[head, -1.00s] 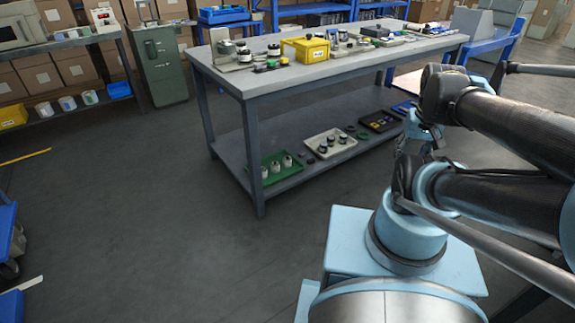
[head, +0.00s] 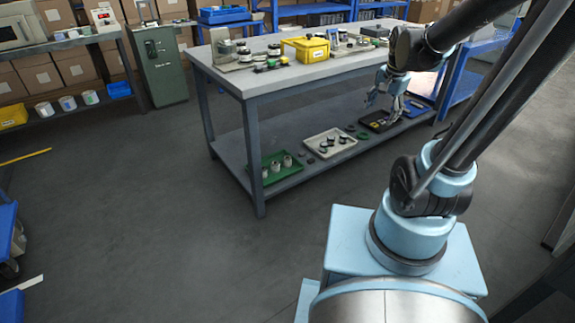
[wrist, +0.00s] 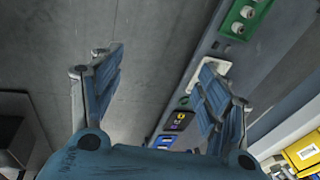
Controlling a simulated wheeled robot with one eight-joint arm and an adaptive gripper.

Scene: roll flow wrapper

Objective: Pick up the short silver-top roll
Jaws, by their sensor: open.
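Several small rolls (head: 276,165) stand in a green tray (head: 268,181) at the near left end of the table's lower shelf. They also show in the wrist view (wrist: 247,12), small and at the top right. More small dark-topped rolls (head: 331,141) sit in a white tray (head: 313,155) beside it. Other rolls (head: 274,50) stand on the tabletop. The views are too small to tell which roll is the short silver-top one. My gripper (head: 385,99) is open and empty in front of the table's right half; its spread fingers show in the wrist view (wrist: 162,75).
The grey table (head: 250,85) has a lower shelf (head: 229,148). A yellow bin (head: 305,50) stands on top. A black tray (head: 376,126) with small coloured items lies at the right of the lower shelf. The floor (head: 130,200) left of the table is clear.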

